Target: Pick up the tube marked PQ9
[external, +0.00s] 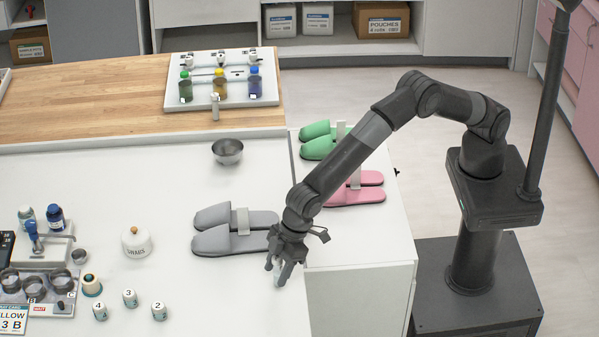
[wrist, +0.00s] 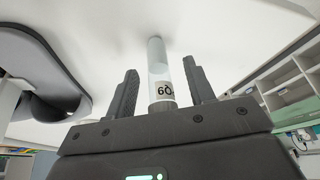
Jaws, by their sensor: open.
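My gripper (external: 277,276) points down over the front right part of the white table, its jaws open. A pale tube (external: 279,279) shows between its fingers. In the wrist view my gripper (wrist: 160,78) has one finger on each side of the tube (wrist: 157,58), with a gap on both sides. The tube is clear to white with a grey end towards the palm. Its white label is upside down in that view, and "9" and "Q" can be made out; the rest is turned away. It stands with its far end at the white surface.
Grey slippers (external: 225,241) with a pale band lie just left of my gripper. Pink slippers (external: 358,194) and green slippers (external: 318,148) lie behind. A metal bowl (external: 227,151), a white lidded pot (external: 136,243) and small numbered jars (external: 130,298) stand further left.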

